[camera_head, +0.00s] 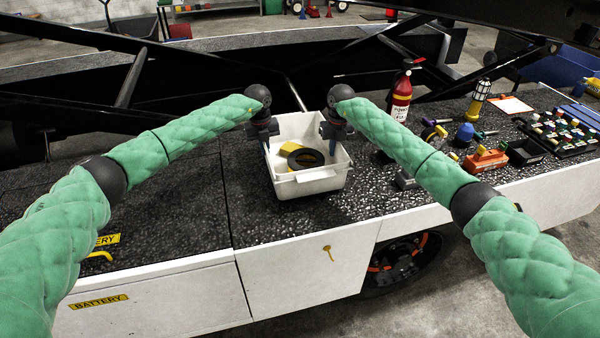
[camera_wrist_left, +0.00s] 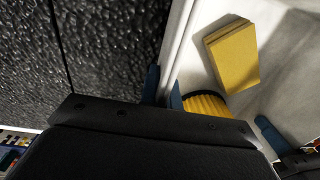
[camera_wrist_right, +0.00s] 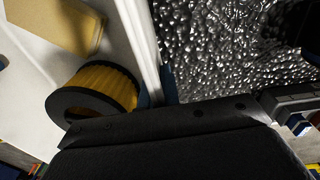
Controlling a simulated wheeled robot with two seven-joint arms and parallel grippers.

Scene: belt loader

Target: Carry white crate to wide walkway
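The white crate (camera_head: 318,184) is at the middle of the head view, upright over the black speckled deck. I cannot tell whether it touches the deck. It holds a black-ended yellow filter (camera_wrist_right: 112,85) and a yellow block (camera_wrist_left: 232,57). My left gripper (camera_head: 265,146) has its blue fingers on both sides of the crate's left wall, close against it. My right gripper (camera_head: 334,146) pinches the right wall in the same way. The black speckled walkway surface (camera_head: 165,205) spreads left of the crate, past a seam. No label shows which surface is the wide walkway.
Right of the crate stand a red fire extinguisher (camera_head: 401,95), a yellow lantern (camera_head: 477,100), an orange tool (camera_head: 485,159) and a black tray of small coloured items (camera_head: 562,132). Black beams (camera_head: 160,55) cross behind. The left deck is mostly clear.

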